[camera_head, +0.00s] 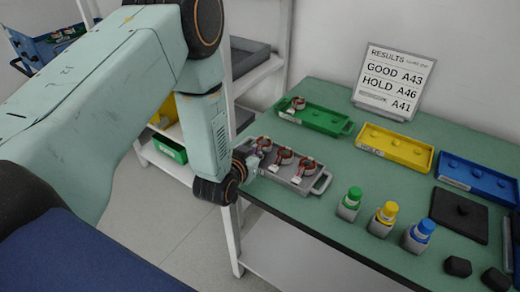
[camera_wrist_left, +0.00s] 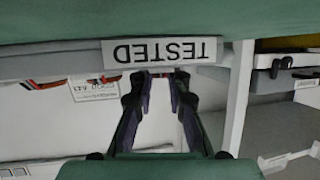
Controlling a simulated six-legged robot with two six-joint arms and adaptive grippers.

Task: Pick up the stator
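Three stators, round with copper-red windings, sit in a row in a grey tray (camera_head: 322,183) at the table's left edge: a left one (camera_head: 263,145), a middle one (camera_head: 284,157) and a right one (camera_head: 305,164). Another stator (camera_head: 298,103) sits in the green tray (camera_head: 322,119). My left gripper (camera_head: 254,160) is at the left end of the grey tray, close to the left stator; contact cannot be told. In the left wrist view its fingers (camera_wrist_left: 160,78) are apart with nothing visible between them, below an upside-down TESTED label (camera_wrist_left: 162,51). My right gripper is out of view.
Yellow (camera_head: 396,146) and blue (camera_head: 478,178) trays stand behind. Green-capped (camera_head: 349,203), yellow-capped (camera_head: 383,219) and blue-capped (camera_head: 418,236) bottles stand right of the grey tray. A results sign (camera_head: 394,80) is at the back. A shelf rack (camera_head: 262,75) stands left of the table.

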